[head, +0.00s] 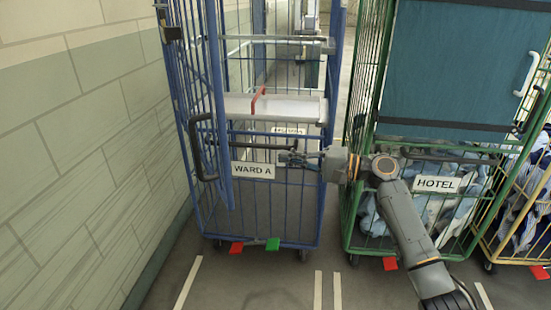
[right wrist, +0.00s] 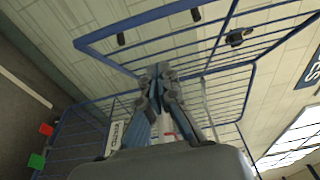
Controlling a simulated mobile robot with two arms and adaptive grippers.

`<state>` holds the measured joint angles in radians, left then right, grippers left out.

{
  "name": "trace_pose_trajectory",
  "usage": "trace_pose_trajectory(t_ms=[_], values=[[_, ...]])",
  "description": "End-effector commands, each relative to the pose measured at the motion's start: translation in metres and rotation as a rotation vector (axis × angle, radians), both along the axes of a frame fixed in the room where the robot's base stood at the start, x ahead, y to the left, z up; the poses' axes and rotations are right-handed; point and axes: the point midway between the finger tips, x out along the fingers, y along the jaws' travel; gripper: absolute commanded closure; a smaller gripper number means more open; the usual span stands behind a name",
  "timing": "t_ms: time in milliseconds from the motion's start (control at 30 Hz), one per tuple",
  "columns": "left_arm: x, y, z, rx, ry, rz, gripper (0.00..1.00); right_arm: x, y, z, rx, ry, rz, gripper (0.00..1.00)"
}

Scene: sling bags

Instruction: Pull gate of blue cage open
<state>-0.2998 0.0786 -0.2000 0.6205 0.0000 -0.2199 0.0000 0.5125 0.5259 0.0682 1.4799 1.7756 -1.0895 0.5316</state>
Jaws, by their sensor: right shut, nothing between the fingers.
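The blue cage (head: 318,215) stands at the left by the wall, with a white WARD A sign (head: 253,170) on its front. A narrow blue barred panel with a black handle (head: 200,150), seemingly the gate (head: 218,100), stands at an angle at the cage's left front. In the right wrist view, a blue framed panel (right wrist: 150,17) juts out across the top. My right gripper (head: 288,158) is shut and empty in front of the cage, just right of the sign; its fingertips also show in the right wrist view (right wrist: 160,72). My left gripper is out of view.
A shelf (head: 285,108) with a red strip crosses the cage. Red (head: 236,247) and green (head: 272,244) pedals sit at its base. A green HOTEL cage (head: 347,215) with cloth stands to the right, beside a yellow one (head: 485,245). The brick wall (head: 80,130) is close on the left.

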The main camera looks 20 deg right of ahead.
Motion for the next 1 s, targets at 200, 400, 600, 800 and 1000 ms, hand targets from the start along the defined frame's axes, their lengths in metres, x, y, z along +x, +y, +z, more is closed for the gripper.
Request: trace_pose_trajectory(t_ms=[200, 400, 600, 800, 1000], values=[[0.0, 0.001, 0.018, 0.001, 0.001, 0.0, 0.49, 0.029, 0.038, 0.005, 0.002, 0.0, 0.002, 1.0], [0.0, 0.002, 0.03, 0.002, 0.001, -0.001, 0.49, 0.052, 0.071, 0.004, -0.001, 0.001, 0.001, 1.0], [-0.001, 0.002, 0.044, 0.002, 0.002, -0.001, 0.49, 0.046, 0.097, 0.002, -0.002, 0.001, 0.0, 1.0], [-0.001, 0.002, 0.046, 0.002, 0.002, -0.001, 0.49, 0.045, 0.105, 0.0, -0.004, 0.0, -0.001, 1.0], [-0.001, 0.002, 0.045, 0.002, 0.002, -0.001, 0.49, 0.045, 0.105, -0.001, -0.003, 0.0, -0.002, 1.0]])
